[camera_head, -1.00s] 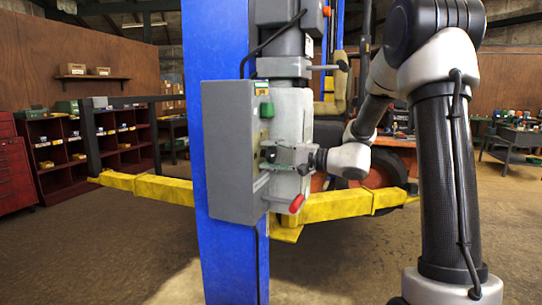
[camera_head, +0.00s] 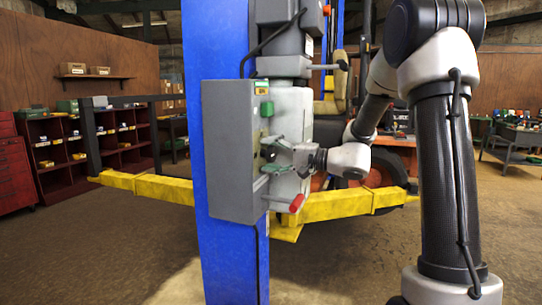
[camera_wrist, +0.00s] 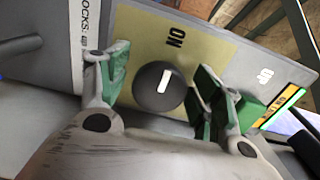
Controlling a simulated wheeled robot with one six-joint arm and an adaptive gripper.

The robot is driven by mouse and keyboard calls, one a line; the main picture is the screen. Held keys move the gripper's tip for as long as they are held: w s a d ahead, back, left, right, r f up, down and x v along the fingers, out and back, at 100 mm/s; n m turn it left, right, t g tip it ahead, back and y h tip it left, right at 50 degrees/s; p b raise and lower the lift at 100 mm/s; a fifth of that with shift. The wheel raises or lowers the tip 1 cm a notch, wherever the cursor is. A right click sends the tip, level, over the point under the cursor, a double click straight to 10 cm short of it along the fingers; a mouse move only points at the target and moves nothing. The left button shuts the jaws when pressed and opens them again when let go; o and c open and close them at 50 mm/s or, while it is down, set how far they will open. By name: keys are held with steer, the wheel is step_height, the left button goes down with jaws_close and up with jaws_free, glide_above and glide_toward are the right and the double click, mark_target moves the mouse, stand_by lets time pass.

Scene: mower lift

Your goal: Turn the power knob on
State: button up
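The power knob (camera_wrist: 152,98) is a dark round dial with a white mark, set on a yellow plate (camera_wrist: 135,35) in the wrist view. Its mark points toward the word ON. My gripper (camera_wrist: 160,78) is open, with its green-padded fingers on either side of the knob and visible gaps between pads and knob. In the head view my gripper (camera_head: 272,158) is at the right-hand face of the grey control box (camera_head: 228,150). The knob is not clearly visible there, being hidden by the fingers.
The box is mounted on a blue lift post (camera_head: 196,45). A red-tipped lever (camera_head: 296,203) sticks out below my gripper. Yellow lift arms (camera_head: 165,190) extend to both sides. A green block (camera_wrist: 250,113) is near the right finger.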

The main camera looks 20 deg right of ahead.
steer(key=v, duration=1.2)
stand_by(0.4)
steer(key=s+d+f+g+h, duration=0.2)
steer(key=s+f+g+h, duration=0.3)
steer(key=s, duration=0.5)
steer(key=s+d+f+g+h, duration=0.1)
steer(key=s+f+g+h, duration=0.25)
steer(key=s+f, duration=0.5)
steer(key=s+d+r+n+t+h, duration=0.2)
steer(key=s+r+n+h, duration=0.4)
steer(key=s+r+n, duration=0.1)
steer(key=shift+s+d+r, duration=0.4)
steer(key=shift+s+r, duration=0.2)
